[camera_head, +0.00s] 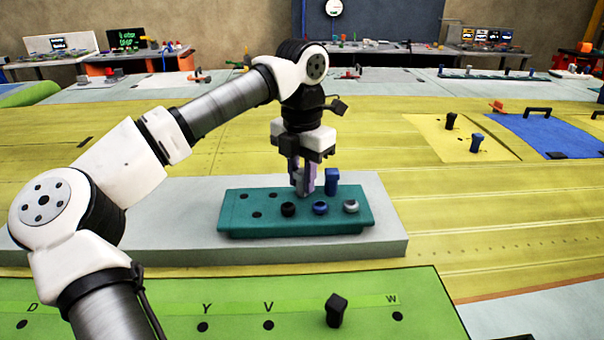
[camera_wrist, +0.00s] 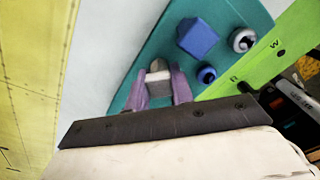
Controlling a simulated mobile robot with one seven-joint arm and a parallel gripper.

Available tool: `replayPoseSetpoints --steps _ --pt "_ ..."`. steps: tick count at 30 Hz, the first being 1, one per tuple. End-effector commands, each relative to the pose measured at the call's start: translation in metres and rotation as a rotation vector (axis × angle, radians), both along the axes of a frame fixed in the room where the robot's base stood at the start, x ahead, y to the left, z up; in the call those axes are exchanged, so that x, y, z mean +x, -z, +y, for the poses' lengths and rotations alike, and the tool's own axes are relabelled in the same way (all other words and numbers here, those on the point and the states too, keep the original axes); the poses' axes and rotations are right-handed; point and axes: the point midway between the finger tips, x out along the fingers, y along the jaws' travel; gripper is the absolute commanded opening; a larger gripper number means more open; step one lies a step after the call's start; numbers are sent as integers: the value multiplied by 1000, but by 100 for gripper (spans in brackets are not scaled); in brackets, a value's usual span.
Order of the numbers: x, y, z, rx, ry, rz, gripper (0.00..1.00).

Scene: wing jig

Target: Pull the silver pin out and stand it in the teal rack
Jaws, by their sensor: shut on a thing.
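My gripper (camera_head: 303,184) has purple fingers and points down over the back middle of the teal rack (camera_head: 240,222). It is shut on the silver pin (camera_head: 298,178), which also shows as a grey block between the fingers in the wrist view (camera_wrist: 158,76). The fingers hide much of the pin. It looks upright, with its lower end at or close to the rack's top; I cannot tell whether it is in a hole. A blue square-headed pin (camera_head: 332,178) stands in the rack just right of my gripper.
Black (camera_head: 288,209), blue (camera_head: 320,208) and silver (camera_head: 351,206) round pieces line the rack's front row. Open holes show at its left. The rack lies on a grey slab (camera_head: 390,215). A dark pin (camera_head: 336,310) stands in the green panel (camera_head: 170,305) in front.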

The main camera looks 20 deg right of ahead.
Motion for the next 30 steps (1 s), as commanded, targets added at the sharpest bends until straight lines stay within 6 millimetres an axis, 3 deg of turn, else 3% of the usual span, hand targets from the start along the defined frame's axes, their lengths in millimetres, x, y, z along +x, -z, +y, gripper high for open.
replayPoseSetpoints --steps 3,4,9,20,23,30 --pt "0 0 0 0 0 0 0" --pt "0 0 0 0 0 0 27" --pt "0 0 0 0 0 0 49" --pt "0 -6 0 1 -2 -2 49" --pt "1 -18 0 0 -3 -4 49" --pt "1 -72 -1 -1 -3 -4 49"
